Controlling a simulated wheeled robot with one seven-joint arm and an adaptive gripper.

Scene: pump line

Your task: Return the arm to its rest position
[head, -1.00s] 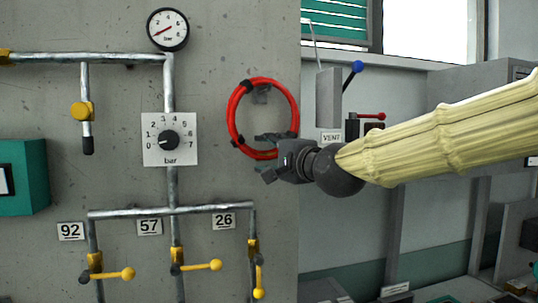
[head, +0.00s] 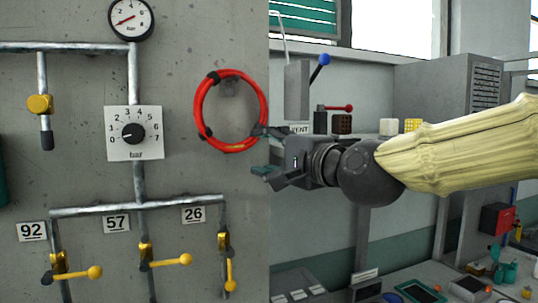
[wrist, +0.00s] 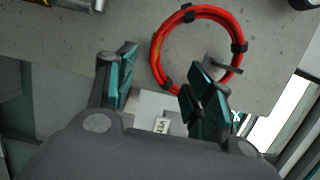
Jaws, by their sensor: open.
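My gripper (head: 268,152) is at the middle of the head view, pointing left toward the concrete wall. Its jaws are open with nothing between them. My arm reaches in from the right, under a pale cover. In the wrist view the two teal-padded fingers (wrist: 160,95) stand apart. A red hose coil (head: 231,146) hangs on the wall just left of the gripper. In the wrist view the coil (wrist: 157,50) shows beyond the fingers. The upper finger overlaps the coil's right edge in the head view; I cannot tell whether they touch.
On the wall are a pressure gauge (head: 130,18), a dial (head: 133,133) and yellow-handled valves (head: 170,262) labelled 92, 57 and 26. Behind the arm stand a grey cabinet (head: 440,90), blue and red levers, and a bench with small items (head: 415,292) at lower right.

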